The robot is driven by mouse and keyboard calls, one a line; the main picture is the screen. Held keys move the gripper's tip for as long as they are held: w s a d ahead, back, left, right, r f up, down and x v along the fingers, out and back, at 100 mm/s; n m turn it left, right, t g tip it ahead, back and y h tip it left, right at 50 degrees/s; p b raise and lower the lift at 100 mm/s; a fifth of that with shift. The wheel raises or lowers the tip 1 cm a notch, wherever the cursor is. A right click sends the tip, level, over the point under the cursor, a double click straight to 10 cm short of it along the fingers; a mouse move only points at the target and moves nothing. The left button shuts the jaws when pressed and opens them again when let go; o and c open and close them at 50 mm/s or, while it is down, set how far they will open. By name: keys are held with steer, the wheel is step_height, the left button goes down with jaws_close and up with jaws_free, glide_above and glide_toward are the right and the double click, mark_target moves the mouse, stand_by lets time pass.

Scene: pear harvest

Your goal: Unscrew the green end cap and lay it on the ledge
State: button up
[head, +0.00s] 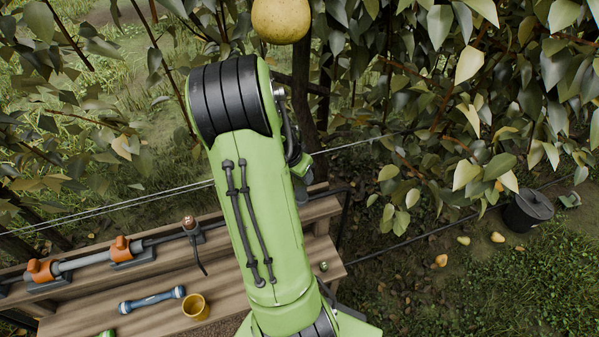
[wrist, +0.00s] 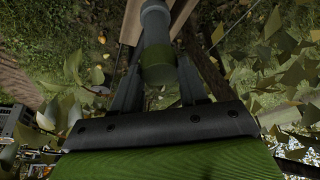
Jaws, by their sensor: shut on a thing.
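In the wrist view the green end cap (wrist: 158,67) sits on the near end of a grey pipe (wrist: 155,25). My gripper (wrist: 157,82) has one dark finger on each side of the cap and is shut on it. The cap and pipe look in line; I cannot tell how far the cap is screwed on. In the head view my green arm hides the gripper and cap. The wooden ledge (head: 240,284) runs across the lower left, partly behind my arm.
On the ledge are a blue-ended tool (head: 151,299), a yellow cup (head: 196,307) and a small round fitting (head: 323,266). A grey pipe with orange fittings (head: 122,249) runs along it. A pear (head: 281,18) hangs above. A dark bucket (head: 528,210) stands right.

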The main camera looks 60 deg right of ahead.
steer(key=shift+f+n+t+b, duration=0.15)
steer(key=shift+n+t+b, duration=0.45)
steer(key=shift+n, duration=0.6)
steer(key=n+b, duration=0.1)
steer(key=n, duration=0.1)
steer(key=n+t+b, duration=0.1)
steer(key=n, duration=0.2)
steer(key=shift+s+t, duration=0.1)
steer(key=shift+t, duration=0.2)
steer(key=n+t+y+b, duration=0.1)
steer(key=n, duration=0.3)
steer(key=shift+d, duration=0.1)
steer(key=n+t+y, duration=0.1)
steer(key=n, duration=0.2)
steer(key=shift+n+b, duration=0.3)
steer(key=shift+b, duration=0.1)
steer(key=shift+a, duration=0.2)
steer(key=shift+w+r, duration=0.2)
steer(key=shift+r, duration=0.05)
steer(key=shift+w+d+r+p, duration=0.15)
steer(key=shift+r+p, duration=0.3)
steer(key=shift+r, duration=0.15)
steer(key=o, duration=1.1)
steer(key=shift+a, duration=0.2)
steer(key=shift+d, duration=0.1)
